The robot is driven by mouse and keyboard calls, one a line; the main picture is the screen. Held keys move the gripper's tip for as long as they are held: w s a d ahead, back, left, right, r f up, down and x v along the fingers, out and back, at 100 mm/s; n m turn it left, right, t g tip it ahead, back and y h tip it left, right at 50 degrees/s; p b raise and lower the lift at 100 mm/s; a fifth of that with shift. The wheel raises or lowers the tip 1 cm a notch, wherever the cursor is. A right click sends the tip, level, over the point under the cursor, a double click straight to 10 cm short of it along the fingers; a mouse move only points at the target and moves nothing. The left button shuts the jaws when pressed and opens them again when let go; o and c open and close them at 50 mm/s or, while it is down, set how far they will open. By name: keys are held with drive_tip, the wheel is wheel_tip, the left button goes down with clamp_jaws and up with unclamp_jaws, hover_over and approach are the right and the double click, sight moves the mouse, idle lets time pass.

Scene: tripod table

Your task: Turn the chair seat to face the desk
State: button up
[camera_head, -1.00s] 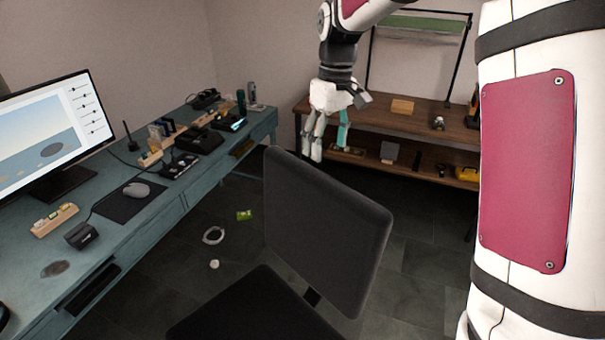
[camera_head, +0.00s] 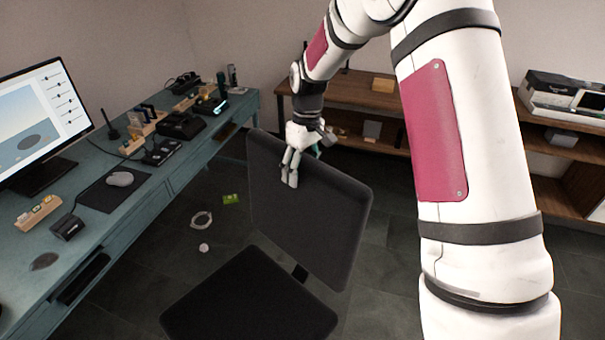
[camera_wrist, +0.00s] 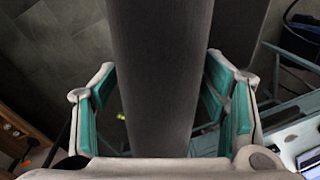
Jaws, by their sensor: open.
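The dark grey chair has an upright backrest (camera_head: 318,222) and a flat seat (camera_head: 245,300) in front of it, toward the bottom of the head view. The teal desk (camera_head: 165,200) runs along the left, with floor between it and the chair. My gripper (camera_head: 291,172) is at the backrest's top edge. In the wrist view the backrest (camera_wrist: 160,60) runs between the fingers of my open gripper (camera_wrist: 160,95), with gaps showing on both sides. Part of the seat (camera_wrist: 240,20) shows behind it at the upper right.
A monitor (camera_head: 40,120) and a mouse (camera_head: 120,178) are on the desk. A wooden shelf (camera_head: 345,92) stands behind the chair.

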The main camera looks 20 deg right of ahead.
drive_tip(key=shift+f, duration=0.85)
